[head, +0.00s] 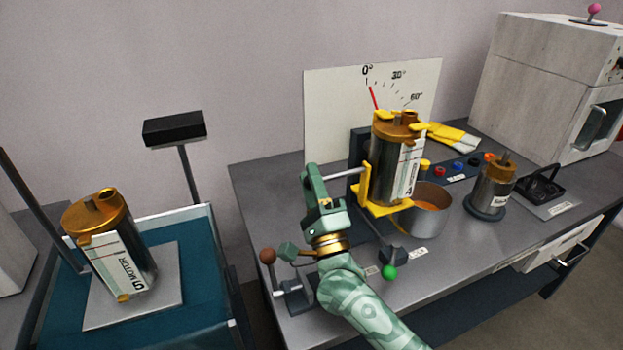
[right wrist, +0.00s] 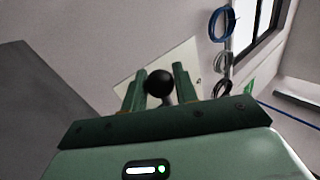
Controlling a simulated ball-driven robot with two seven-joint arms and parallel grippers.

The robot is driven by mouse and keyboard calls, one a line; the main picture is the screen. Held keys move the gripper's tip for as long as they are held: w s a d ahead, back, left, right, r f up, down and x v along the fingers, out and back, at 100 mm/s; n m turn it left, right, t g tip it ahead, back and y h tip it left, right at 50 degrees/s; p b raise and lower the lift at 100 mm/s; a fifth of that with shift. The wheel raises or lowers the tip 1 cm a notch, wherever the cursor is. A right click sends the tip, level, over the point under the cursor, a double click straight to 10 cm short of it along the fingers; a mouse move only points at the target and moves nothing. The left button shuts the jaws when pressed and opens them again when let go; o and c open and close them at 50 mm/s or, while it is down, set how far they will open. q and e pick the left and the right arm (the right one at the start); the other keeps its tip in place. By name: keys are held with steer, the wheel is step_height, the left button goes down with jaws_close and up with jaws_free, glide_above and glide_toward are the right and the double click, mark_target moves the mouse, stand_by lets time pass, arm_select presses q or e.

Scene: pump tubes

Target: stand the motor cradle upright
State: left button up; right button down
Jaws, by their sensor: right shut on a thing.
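The motor cradle (head: 364,186) is a yellow frame on a dark mount on the grey bench. It holds a silver motor (head: 386,160) with a copper top and white label, which looks about upright. Behind it, the red needle (head: 373,97) on the white dial board (head: 335,105) points at about 0°. My right gripper (head: 318,182) is left of the cradle, at the end of a grey rod (head: 345,174) leading to it. In the right wrist view, its fingers (right wrist: 160,90) are shut on a black ball knob (right wrist: 160,82). My left gripper is out of view.
A metal pot (head: 430,212) stands right of the cradle, with a smaller silver cylinder (head: 494,185) beyond. Levers with a brown knob (head: 268,256) and green knob (head: 389,272) are at the bench front. Another motor (head: 122,250) sits on the teal cart (head: 200,270) at left.

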steer(key=shift+f, duration=0.35)
steer(key=c, duration=1.1)
jaws_free()
steer(key=shift+r, duration=0.1)
arm_select(q)
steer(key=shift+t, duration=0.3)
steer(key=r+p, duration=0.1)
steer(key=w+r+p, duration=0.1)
steer(key=p, duration=0.1)
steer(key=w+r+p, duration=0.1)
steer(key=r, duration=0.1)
arm_select(e)
steer(key=s+d+f, duration=0.1)
steer(key=s, duration=0.4)
steer(key=s+d+f, duration=0.1)
steer(key=s+d, duration=0.1)
steer(key=s, duration=0.3)
steer(key=s+d, duration=0.1)
steer(key=s, duration=0.4)
steer(key=shift+s+d+f, duration=0.25)
steer(key=shift+d+f, duration=0.15)
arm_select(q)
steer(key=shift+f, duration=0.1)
